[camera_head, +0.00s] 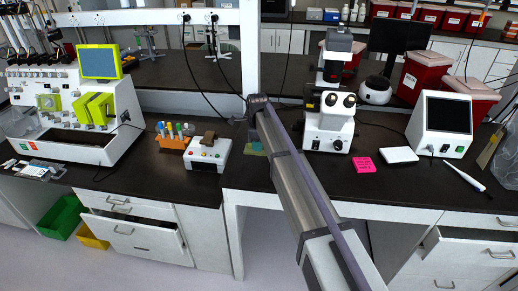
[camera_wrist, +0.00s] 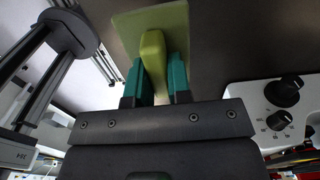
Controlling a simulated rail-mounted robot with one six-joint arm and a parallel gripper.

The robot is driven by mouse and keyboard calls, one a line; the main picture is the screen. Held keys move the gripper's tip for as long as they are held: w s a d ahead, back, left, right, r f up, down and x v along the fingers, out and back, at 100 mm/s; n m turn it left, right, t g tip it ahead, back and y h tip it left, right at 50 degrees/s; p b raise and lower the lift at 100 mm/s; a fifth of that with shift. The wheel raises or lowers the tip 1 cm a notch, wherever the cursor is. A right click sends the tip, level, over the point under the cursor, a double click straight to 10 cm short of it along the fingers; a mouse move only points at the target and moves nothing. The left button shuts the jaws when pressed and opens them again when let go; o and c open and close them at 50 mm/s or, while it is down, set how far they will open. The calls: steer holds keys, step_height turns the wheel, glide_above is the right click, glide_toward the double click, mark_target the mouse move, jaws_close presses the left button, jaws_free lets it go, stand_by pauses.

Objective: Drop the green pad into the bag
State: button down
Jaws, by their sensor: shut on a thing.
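The green pad (camera_wrist: 128,30) is a flat olive-green plate with a yellow-green grip piece. My gripper (camera_wrist: 156,72) has its two teal fingers shut on either side of that grip piece in the wrist view. In the head view a bit of the pad (camera_head: 254,148) shows over the dark bench, left of my arm. My gripper is mostly hidden behind the arm there. A translucent bag-like thing (camera_head: 489,148) stands at the right edge of the head view, partly cut off. It is well apart from the pad.
A white box with knobs (camera_head: 207,153) stands close left of the pad, beside an orange tube rack (camera_head: 173,141). Right of my arm are a microscope (camera_head: 330,122), pink notes (camera_head: 363,165) and a white screen unit (camera_head: 441,123). Open drawers (camera_head: 130,236) project below the bench.

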mark_target(258, 168)
step_height(258, 168, down, 9)
steer(key=b, duration=0.7)
steer(key=shift+f, duration=0.15)
steer(key=c, duration=1.1)
jaws_free()
steer(key=shift+o, duration=0.2)
